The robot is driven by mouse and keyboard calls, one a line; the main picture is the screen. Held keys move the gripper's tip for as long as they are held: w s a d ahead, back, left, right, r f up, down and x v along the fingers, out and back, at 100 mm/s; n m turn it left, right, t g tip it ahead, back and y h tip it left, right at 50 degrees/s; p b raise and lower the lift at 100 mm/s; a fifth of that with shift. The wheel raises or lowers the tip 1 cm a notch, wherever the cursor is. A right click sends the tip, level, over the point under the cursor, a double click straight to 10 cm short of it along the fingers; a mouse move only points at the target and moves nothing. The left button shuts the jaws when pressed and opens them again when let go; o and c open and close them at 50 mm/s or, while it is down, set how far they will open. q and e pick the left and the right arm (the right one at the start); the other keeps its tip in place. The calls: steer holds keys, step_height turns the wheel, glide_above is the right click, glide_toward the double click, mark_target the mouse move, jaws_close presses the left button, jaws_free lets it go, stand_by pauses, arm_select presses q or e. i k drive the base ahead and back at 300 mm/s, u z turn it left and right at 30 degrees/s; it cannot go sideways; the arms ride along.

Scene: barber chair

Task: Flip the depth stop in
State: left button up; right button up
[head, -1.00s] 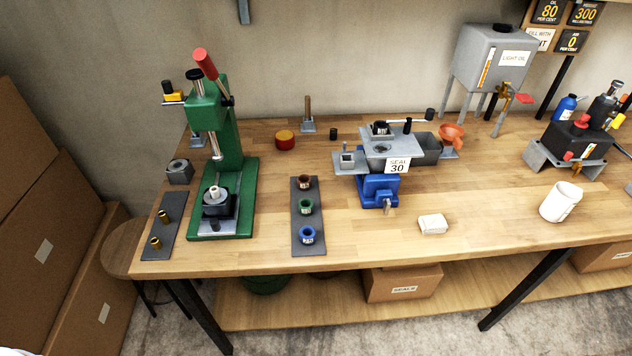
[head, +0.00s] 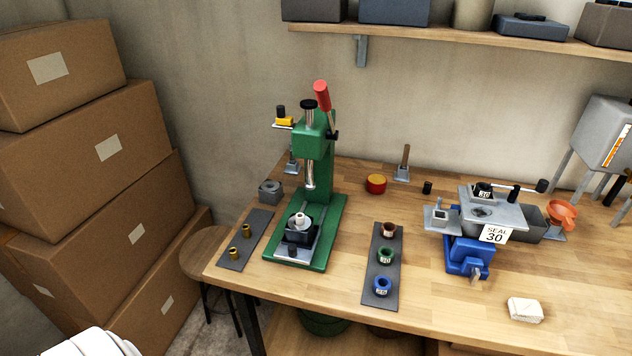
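The green arbor press (head: 322,190) stands upright on the bench, with a red-handled lever (head: 322,95) at its upper right and a black-capped ram on top. A yellow piece with a black knob, which looks like the depth stop (head: 284,121), sticks out to the left of the press head, clear of the ram. Under the ram, a dark fixture (head: 300,230) holds a pale cylindrical part (head: 299,219); a gap separates the ram from it. A white rounded part of my arm shows at the bottom left. Neither gripper is in view.
A dark strip with brass sleeves (head: 258,238) lies left of the press. A strip with red, green and blue rings (head: 394,277) lies right of it. A blue-based fixture (head: 470,257) stands farther right. Stacked boxes (head: 105,150) fill the left.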

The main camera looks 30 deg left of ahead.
mark_target(282, 120)
steer(key=u, duration=1.35)
steer(key=k, duration=0.65)
steer(key=u, duration=0.45)
steer(key=i, duration=1.1)
steer(key=z, duration=0.65)
steer(key=i, duration=0.3)
steer(key=z, duration=0.4)
